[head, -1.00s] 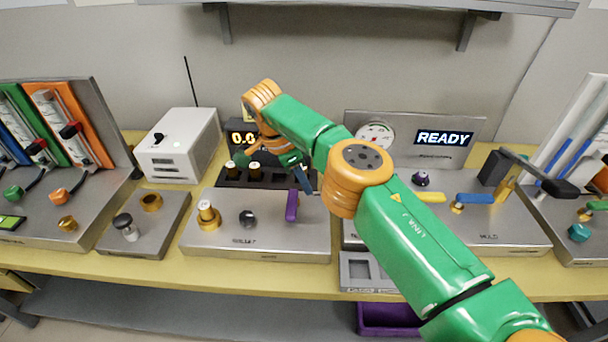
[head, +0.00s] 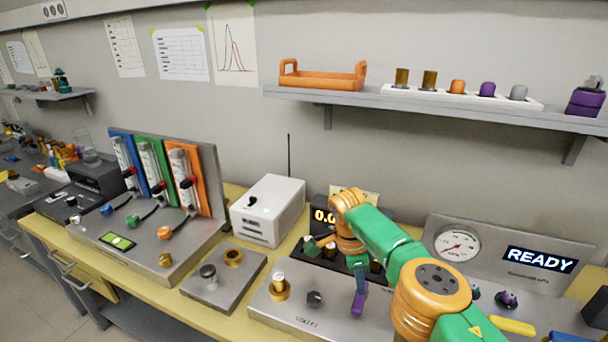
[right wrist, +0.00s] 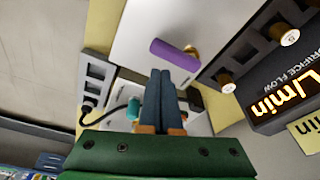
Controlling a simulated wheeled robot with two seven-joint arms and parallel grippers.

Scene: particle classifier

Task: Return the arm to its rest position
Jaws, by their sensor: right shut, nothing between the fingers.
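My right arm (head: 375,233) is green with orange joints and reaches in from the lower right over the bench. Its gripper (head: 362,278) points down just above or in front of a purple handle (head: 359,301) on a steel panel; whether they touch is unclear in the head view. In the right wrist view the two blue-grey fingers (right wrist: 161,78) lie together with nothing between them. There the purple handle (right wrist: 174,54) shows beyond the fingertips, apart from them. My left gripper is out of view.
A white box with an antenna (head: 267,211) and a panel of flow tubes (head: 166,180) stand to the left. A dial unit with a READY display (head: 540,260) is at the right. A wall shelf (head: 440,101) holds an orange tray (head: 322,77). Air above the bench is clear.

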